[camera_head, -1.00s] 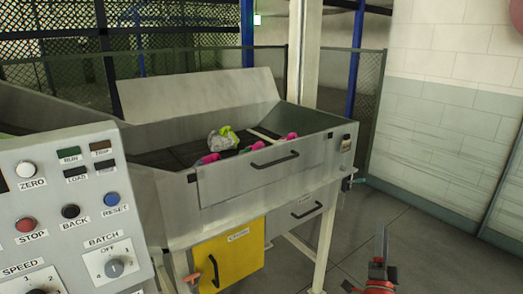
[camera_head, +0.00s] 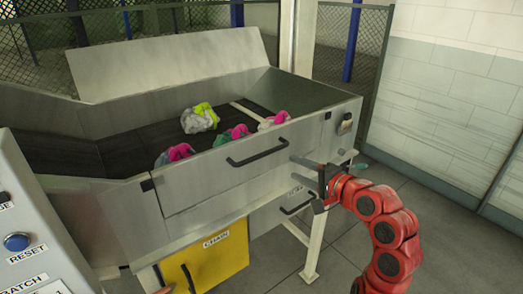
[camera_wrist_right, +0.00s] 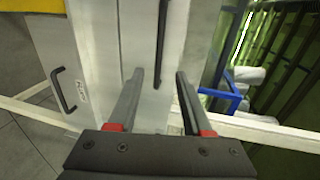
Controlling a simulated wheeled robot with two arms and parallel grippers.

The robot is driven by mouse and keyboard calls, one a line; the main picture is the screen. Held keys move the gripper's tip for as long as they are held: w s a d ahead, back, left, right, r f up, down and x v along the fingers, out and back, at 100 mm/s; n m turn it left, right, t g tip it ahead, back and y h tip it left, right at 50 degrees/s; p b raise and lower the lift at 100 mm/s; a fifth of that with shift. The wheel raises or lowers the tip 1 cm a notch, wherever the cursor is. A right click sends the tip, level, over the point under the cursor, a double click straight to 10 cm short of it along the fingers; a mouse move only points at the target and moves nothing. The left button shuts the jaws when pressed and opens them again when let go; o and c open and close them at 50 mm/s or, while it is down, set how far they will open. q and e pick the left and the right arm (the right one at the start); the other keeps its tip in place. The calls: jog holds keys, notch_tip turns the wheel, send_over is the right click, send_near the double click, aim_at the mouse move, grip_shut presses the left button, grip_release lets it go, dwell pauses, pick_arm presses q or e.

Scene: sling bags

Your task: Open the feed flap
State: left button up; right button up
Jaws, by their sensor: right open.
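The feed flap (camera_head: 225,172) is the grey metal front panel of the hopper. It stands upright and looks shut. Its black bar handle (camera_head: 257,152) is near the top edge. My right gripper (camera_head: 308,182), on a red arm, is open and empty to the right of the handle, near the hopper's front corner. In the right wrist view the open fingers (camera_wrist_right: 160,75) point toward the panel, and the dark handle bar (camera_wrist_right: 162,40) appears between and beyond their tips. How far apart they are in depth I cannot tell.
Several bundled bags, including a grey and yellow one (camera_head: 200,118), lie on the dark belt (camera_head: 120,150) inside the hopper. A yellow panel (camera_head: 208,262) is below. A control panel (camera_head: 35,235) stands at the lower left.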

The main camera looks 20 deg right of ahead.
aim_at(266, 155)
jog(key=p+x, duration=0.4)
jog(key=x, duration=1)
jog(key=shift+w, duration=0.45)
jog(key=shift+w+a+f, duration=0.1)
jog(key=shift+w+f, duration=0.05)
jog(key=shift+w, duration=0.1)
jog(key=shift+c, duration=0.3)
grip_shut()
